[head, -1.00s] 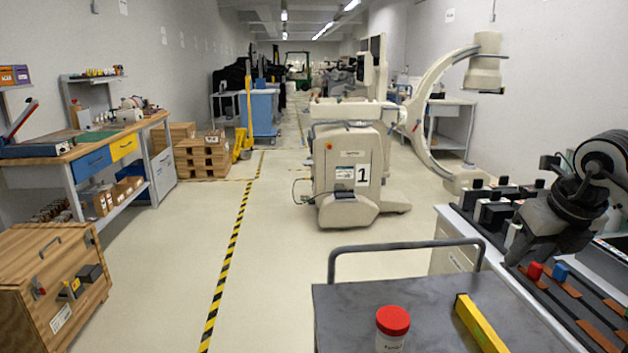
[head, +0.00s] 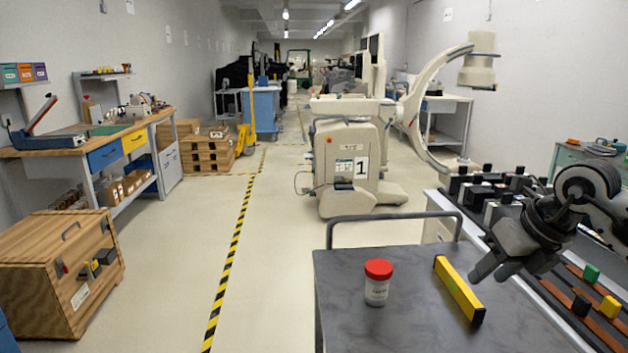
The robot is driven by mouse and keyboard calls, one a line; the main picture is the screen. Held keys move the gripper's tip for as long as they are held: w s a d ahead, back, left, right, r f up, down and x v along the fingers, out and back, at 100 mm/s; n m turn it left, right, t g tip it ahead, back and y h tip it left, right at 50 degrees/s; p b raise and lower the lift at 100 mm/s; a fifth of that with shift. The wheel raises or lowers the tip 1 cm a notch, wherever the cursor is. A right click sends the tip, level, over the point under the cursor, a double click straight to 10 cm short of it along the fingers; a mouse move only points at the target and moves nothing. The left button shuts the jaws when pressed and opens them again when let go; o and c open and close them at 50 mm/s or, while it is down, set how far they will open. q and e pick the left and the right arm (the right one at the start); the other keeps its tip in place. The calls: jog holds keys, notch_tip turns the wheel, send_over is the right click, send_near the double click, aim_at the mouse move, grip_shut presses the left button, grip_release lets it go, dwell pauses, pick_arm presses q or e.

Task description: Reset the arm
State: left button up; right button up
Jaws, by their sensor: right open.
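My right gripper (head: 492,268) shows at the right in the head view, with its arm coming in from the right edge. Its fingers are apart and empty, pointing down and left above the right side of the grey cart top (head: 400,325). A yellow bar with dark ends (head: 458,288) lies on the cart, just left of the fingers and apart from them. A white jar with a red lid (head: 377,283) stands upright on the cart, further left. My left gripper is not in view.
A bench (head: 566,318) with black blocks and small coloured pieces runs along the right, beneath my right arm. A large white machine marked 1 (head: 345,175) stands beyond the cart. A wooden crate (head: 60,270) stands at left. The floor between is clear.

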jog(key=s+a+f+m+t+y+b, duration=0.25)
jog(key=s+a+m+y, duration=0.2)
jog(key=a+y, duration=0.55)
jog(key=s+a+f+m+t+y+b, duration=0.15)
jog(key=s+a+f+m+y, duration=0.3)
jog(key=a, duration=0.85)
jog(key=d+f+m+t+h, duration=0.5)
jog(key=m+t, duration=0.4)
jog(key=m, duration=0.6)
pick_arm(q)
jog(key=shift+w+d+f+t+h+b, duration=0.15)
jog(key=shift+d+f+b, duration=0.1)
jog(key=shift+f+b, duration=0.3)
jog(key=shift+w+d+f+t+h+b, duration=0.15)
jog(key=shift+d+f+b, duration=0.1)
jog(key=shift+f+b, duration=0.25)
pick_arm(e)
jog(key=s+d+f+m+g+h, duration=0.1)
jog(key=s+f+m+g+h, duration=0.2)
jog(key=s+f+m, duration=0.3)
jog(key=s+d+f+m+g+h, duration=0.1)
jog(key=s+f+m+g+h, duration=0.2)
jog(key=f, duration=1.1)
jog(key=s+m+h, duration=0.3)
jog(key=s, duration=0.1)
jog(key=shift+d+f+g, duration=0.2)
jog(key=shift+d+g, duration=0.1)
jog(key=shift+d, duration=0.05)
